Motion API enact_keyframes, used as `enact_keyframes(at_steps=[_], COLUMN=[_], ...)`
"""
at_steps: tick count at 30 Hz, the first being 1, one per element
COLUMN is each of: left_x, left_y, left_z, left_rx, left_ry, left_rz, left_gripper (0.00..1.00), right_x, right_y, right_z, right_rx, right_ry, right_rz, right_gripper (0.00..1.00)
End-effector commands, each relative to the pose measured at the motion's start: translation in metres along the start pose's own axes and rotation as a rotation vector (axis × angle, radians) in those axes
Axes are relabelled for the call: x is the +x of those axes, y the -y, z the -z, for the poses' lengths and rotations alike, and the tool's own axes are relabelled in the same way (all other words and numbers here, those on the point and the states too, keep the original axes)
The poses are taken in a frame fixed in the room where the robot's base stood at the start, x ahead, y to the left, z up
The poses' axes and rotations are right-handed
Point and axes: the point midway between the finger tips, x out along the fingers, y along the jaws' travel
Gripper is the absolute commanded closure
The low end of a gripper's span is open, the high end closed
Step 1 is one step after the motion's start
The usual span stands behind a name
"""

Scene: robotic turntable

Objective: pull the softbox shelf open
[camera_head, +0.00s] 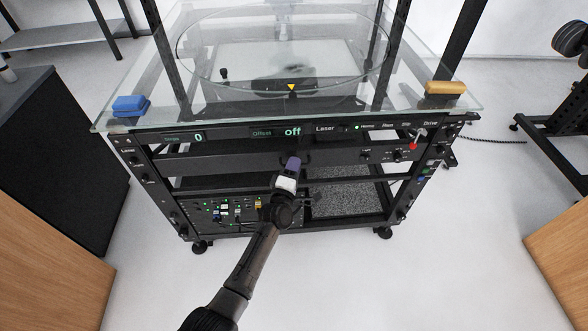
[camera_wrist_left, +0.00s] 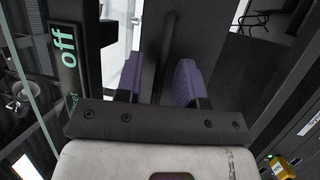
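The softbox shelf (camera_head: 335,158) is a dark panel across the turntable rack, just below the control strip, and looks pushed in. A dark handle (camera_head: 309,157) at its middle is partly hidden by my left gripper (camera_head: 293,163). In the left wrist view, the purple-padded fingers of the left gripper (camera_wrist_left: 157,82) are apart, with the dark handle bar (camera_wrist_left: 168,45) running between them. A gap shows beside the bar, and I cannot tell whether either pad touches it. My right gripper is in neither view.
The control strip (camera_head: 228,134) with its "off" display sits just above the shelf. A glass top (camera_head: 160,90) carries a blue block (camera_head: 131,105) and a yellow block (camera_head: 445,88). A lower unit with cables (camera_head: 230,212) lies below. The floor in front is clear.

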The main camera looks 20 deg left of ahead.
Motion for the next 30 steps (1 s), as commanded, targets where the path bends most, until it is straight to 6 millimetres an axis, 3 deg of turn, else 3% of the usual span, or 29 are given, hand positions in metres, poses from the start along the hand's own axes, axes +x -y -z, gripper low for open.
enact_keyframes(at_steps=[11, 22, 30], left_x=[0.0025, 0.0024, 0.0024], left_y=[0.0002, 0.0002, 0.0001], left_z=[0.0, -0.0001, 0.0], left_rx=[-0.001, 0.0, 0.0], left_ry=[0.0, 0.0, 0.0], left_rz=[0.001, 0.001, 0.0], left_gripper=[0.66, 1.0, 1.0], right_x=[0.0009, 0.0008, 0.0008], right_y=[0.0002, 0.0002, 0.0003], right_z=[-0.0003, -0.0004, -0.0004], right_rx=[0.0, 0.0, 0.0], right_ry=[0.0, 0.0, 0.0], right_rz=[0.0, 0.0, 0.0], right_gripper=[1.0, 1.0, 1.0])
